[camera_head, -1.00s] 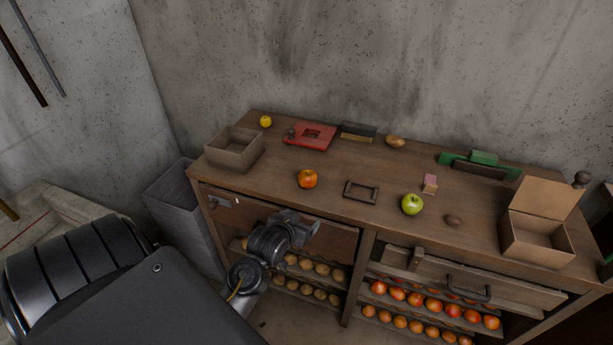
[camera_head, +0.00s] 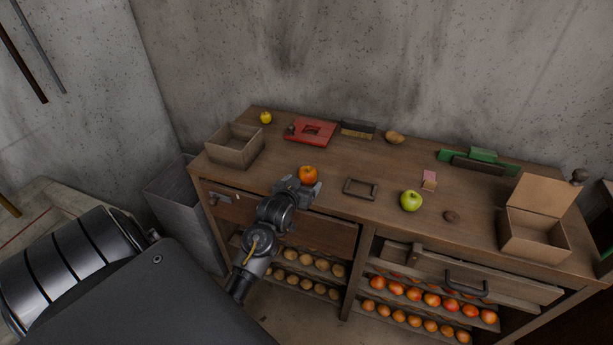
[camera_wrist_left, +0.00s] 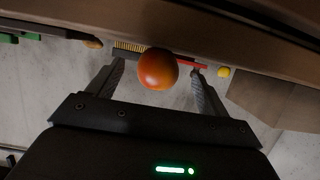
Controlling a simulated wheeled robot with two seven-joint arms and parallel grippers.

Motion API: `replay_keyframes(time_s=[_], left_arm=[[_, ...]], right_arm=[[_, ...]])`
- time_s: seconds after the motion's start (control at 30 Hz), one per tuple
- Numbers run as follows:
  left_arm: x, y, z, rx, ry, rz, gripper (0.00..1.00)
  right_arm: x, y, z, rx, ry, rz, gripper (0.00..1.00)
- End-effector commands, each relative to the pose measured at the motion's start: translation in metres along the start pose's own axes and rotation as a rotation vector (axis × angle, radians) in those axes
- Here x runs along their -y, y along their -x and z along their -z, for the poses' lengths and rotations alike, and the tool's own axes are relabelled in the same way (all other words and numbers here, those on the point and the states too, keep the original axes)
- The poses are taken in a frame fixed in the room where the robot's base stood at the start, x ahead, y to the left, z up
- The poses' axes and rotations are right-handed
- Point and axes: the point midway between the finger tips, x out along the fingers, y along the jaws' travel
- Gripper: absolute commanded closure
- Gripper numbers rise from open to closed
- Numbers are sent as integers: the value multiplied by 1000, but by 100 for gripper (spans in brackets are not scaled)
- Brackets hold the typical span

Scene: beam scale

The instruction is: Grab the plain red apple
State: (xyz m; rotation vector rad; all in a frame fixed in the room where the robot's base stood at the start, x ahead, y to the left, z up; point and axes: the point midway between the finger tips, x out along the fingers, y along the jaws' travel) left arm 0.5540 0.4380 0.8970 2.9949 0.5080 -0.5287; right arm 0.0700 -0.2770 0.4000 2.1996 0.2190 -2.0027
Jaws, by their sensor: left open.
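An orange-red apple (camera_head: 308,174) sits on the wooden table near its front edge. My left gripper (camera_head: 304,186) is open just in front of it, with its lower side partly hidden by the fingers. In the left wrist view the apple (camera_wrist_left: 158,69) appears between the two spread fingers (camera_wrist_left: 156,84), at about fingertip depth. I cannot tell whether either finger touches it. My right gripper is not in view.
A cardboard box (camera_head: 235,146) stands left of the apple and a dark metal frame (camera_head: 361,189) lies to its right. A green apple (camera_head: 411,201) is farther right. A red item (camera_head: 311,131) and a brush (camera_head: 357,129) lie behind. An open box (camera_head: 533,229) stands at right.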

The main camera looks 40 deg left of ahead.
Motion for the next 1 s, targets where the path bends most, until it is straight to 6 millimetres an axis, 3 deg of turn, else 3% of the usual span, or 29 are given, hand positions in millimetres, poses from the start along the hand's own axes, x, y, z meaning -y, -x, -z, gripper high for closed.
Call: replay_keyframes(time_s=[0.33, 0.67, 1.0], left_arm=[[1, -44, 4, 1, 0, 0, 21], [0, -50, 2, -1, -1, -1, 21], [0, -49, 2, 0, 0, 0, 65]], right_arm=[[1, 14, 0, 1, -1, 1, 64], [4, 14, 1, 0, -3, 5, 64], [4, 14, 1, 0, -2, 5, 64]])
